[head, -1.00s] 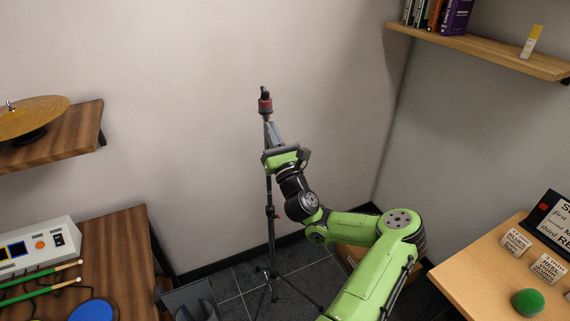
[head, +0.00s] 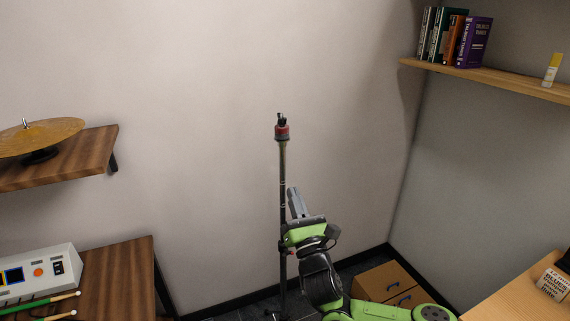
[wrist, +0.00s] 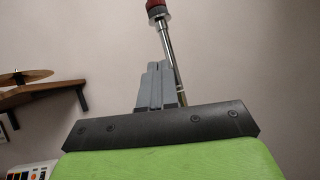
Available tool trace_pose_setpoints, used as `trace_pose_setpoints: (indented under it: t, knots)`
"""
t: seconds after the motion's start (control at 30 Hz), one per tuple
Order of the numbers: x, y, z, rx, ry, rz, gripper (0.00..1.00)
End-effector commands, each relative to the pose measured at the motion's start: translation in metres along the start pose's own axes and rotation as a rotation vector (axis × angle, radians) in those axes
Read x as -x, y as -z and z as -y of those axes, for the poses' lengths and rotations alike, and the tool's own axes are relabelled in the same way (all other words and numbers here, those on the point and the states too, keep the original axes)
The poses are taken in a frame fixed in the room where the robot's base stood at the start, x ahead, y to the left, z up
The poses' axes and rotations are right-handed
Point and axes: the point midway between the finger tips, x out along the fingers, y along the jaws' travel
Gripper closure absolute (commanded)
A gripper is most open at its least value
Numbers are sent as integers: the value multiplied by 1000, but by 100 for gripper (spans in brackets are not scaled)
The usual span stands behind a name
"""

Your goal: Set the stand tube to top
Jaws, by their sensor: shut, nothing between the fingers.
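The stand tube (head: 283,178) is a thin upright metal tube with a dark-and-red fitting (head: 282,131) on its top. Below, it runs down into the dark stand, which has a small red knob. My gripper (head: 296,202) is shut and empty, its grey fingers pointing up just right of the tube in the head view. In the wrist view the fingers (wrist: 156,85) stand close together, with the tube (wrist: 169,55) rising behind and beside them. I cannot tell whether they touch it. My arm hides part of the stand's lower end and legs.
A wooden shelf with a cymbal (head: 40,137) is at left, above a desk (head: 118,280) with a control box and drumsticks. A bookshelf (head: 490,75) is at upper right. A cardboard box (head: 385,283) is on the floor at right. The wall behind the tube is bare.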

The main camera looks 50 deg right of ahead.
Motion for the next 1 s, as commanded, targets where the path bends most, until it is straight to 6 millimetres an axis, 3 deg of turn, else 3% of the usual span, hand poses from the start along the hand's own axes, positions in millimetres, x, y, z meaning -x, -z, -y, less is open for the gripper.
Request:
trace_pose_setpoints:
  t: [0.33, 0.4, 0.6, 1.0]
  knots:
    - [-80, -2, -2, 4, -3, 1, 100]
    - [-89, -13, -1, 5, -3, 1, 100]
    - [-104, -28, -1, 1, -2, -1, 100]
    - [-105, -30, -1, -1, -1, -2, 100]
